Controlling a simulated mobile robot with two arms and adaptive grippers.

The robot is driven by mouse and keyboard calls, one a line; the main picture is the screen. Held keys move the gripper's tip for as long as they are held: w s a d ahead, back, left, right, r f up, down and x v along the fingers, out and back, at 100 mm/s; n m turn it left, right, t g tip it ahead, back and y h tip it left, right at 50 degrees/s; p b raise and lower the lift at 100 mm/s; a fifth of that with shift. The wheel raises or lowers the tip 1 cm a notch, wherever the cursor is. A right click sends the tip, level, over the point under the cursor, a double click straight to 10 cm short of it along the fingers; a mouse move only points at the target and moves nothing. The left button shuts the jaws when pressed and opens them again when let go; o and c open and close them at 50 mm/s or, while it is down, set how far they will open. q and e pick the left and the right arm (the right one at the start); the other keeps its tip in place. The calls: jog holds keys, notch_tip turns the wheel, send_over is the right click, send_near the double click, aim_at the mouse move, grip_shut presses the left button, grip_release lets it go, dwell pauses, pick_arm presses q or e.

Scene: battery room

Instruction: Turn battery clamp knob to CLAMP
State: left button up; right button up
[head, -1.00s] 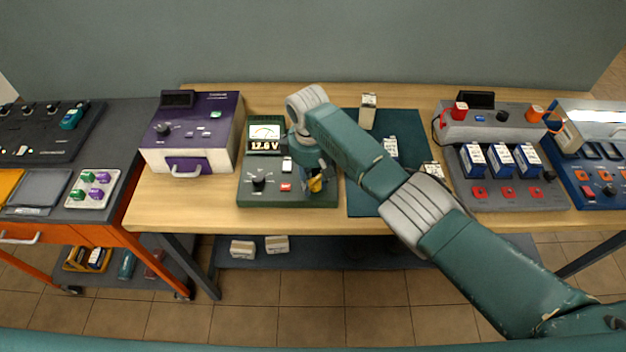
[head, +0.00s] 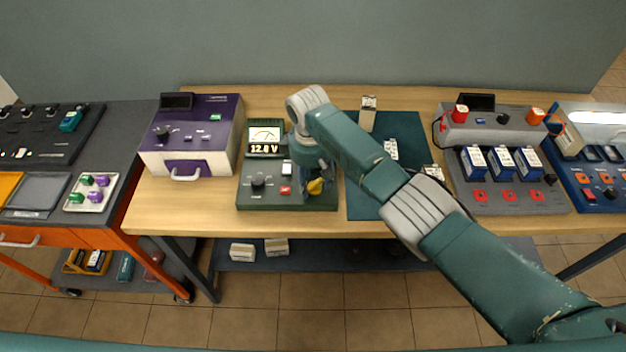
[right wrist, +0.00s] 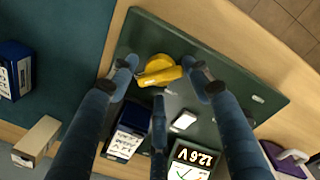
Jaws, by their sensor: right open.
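The yellow clamp knob (head: 315,187) sits at the front right of the green battery tester (head: 247,201). In the right wrist view the knob (right wrist: 158,70) shows a round base with a bar handle lying nearly across the picture. My right gripper (right wrist: 162,68) is open, pointing down, with one finger on each side of the knob. I cannot tell whether either finger touches it. A dark blue battery with a white label (right wrist: 124,143) stands by the tester's knob. My left gripper is out of view.
The tester carries a lit display (head: 265,138), a black dial (head: 258,181) and a red button (head: 286,190). A purple device (head: 215,130) stands to the left. A dark mat (head: 405,130) and a grey charger with batteries (head: 515,195) are to the right.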

aim_at(311, 184)
notch_tip(311, 184, up, 12)
jog(key=shift+s+a, duration=0.25)
jog(key=shift+s, duration=0.05)
jog(key=shift+s+f, duration=0.1)
dwell(0.5)
